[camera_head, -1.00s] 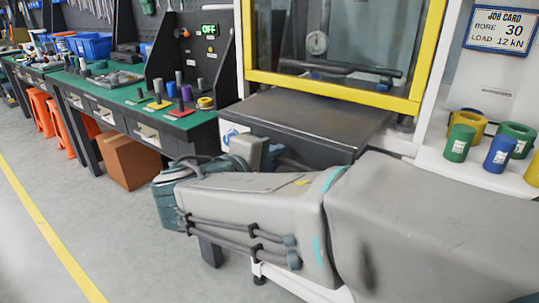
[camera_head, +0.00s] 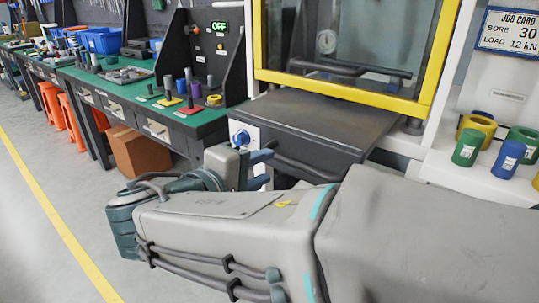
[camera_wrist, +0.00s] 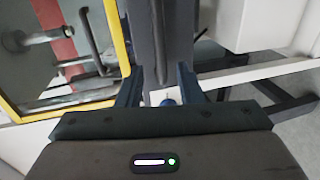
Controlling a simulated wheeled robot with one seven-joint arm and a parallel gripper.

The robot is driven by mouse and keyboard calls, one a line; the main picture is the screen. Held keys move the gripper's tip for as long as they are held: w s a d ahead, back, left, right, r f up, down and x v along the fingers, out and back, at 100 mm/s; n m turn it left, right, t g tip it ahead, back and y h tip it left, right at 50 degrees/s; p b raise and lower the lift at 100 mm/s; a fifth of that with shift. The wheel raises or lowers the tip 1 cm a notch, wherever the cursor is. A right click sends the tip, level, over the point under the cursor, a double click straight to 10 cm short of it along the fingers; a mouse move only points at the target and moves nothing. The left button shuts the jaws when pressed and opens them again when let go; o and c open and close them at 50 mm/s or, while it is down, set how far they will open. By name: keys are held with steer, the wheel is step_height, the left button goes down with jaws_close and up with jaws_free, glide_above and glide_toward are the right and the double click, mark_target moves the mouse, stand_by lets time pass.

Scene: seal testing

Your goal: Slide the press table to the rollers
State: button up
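The press table (camera_head: 320,115) is a dark grey slab with a flat top in front of the press window. A dark bar handle (camera_head: 300,166) runs along its front face. In the wrist view the table (camera_wrist: 155,30) runs up the middle. My gripper (camera_head: 265,168) is at the left end of the table's front, beside the handle. The wrist view shows my gripper (camera_wrist: 158,76) open, its two blue-grey fingers apart with nothing clearly gripped. A blue knob (camera_head: 241,138) on a white panel sits left of the table; I cannot make out the rollers.
The yellow-framed press guard (camera_head: 345,84) stands behind the table. Green-topped benches (camera_head: 130,88) with tools line the left. Green, blue and yellow cylinders (camera_head: 508,157) stand on a white ledge at right. Open floor lies at lower left.

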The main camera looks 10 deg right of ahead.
steer(key=p+v, duration=0.1)
steer(key=v, duration=0.5)
steer(key=shift+s+a, duration=0.2)
steer(key=shift+a, duration=0.05)
stand_by(0.3)
steer(key=s+d+r+m+g+y+p, duration=0.1)
steer(key=d+g+y+p, duration=0.1)
steer(key=d+g+p, duration=0.4)
steer(key=s+d+r+m+g+y+p, duration=0.15)
steer(key=d+p, duration=0.25)
steer(key=p, duration=0.5)
step_height(320, 180, up, 7)
steer(key=s+d+m+y+p, duration=0.1)
steer(key=m+y+p, duration=0.4)
steer(key=p, duration=0.8)
steer(key=shift+d+y, duration=0.45)
steer(key=shift+y, duration=1.2)
steer(key=shift+f+m, duration=0.1)
steer(key=shift+m, duration=0.15)
